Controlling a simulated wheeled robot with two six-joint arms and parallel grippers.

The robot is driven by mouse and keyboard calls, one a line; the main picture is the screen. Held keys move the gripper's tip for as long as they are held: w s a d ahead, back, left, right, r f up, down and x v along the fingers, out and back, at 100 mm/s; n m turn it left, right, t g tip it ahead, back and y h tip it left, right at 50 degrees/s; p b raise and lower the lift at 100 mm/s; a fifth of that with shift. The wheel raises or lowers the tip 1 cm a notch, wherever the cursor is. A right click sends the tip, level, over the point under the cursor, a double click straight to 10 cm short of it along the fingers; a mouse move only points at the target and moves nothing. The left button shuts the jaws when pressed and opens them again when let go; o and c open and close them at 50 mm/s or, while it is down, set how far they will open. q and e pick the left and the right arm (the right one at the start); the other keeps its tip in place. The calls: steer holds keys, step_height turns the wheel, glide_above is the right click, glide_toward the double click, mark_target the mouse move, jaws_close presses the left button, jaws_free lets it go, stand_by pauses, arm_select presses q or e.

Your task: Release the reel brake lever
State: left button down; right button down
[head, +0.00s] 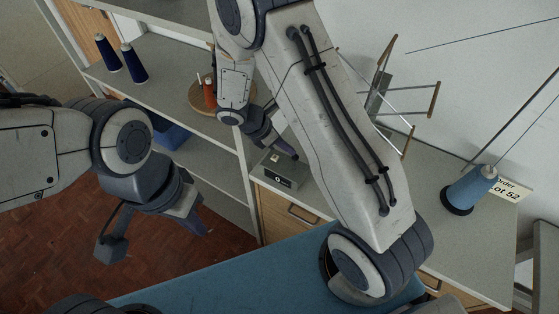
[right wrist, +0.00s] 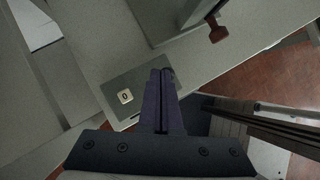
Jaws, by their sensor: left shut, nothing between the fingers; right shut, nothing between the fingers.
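My right gripper (head: 291,152) is shut and empty above the bench, just over a small dark plate (head: 281,172) with a light button marked 0. In the right wrist view its fingers (right wrist: 163,78) lie beside that plate (right wrist: 122,84), right of the light button (right wrist: 125,97). A dark red handle (right wrist: 217,30) on a grey body (right wrist: 165,15) stands further off; it may be the brake lever. The reel frame (head: 388,88) of thin rods stands behind my right arm, which hides its base. My left gripper (head: 200,228) is shut and empty over the floor.
A blue thread cone (head: 469,191) stands at the bench's right, by a "Lot 52" card (head: 508,192). Dark blue cones (head: 133,64) and a round board with spools (head: 203,97) sit on the shelves. A blue surface (head: 250,270) fills the near foreground.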

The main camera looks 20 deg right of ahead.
steer(key=shift+w+d+f, duration=0.1)
steer(key=shift+w+d, duration=0.4)
steer(key=shift+d, duration=0.2)
steer(key=shift+r+p, duration=0.75)
steer(key=shift+r, duration=0.15)
steer(key=b+v, duration=0.2)
steer(key=v, duration=0.8)
steer(key=shift+a+r+b, duration=0.2)
steer(key=shift+b, duration=0.1)
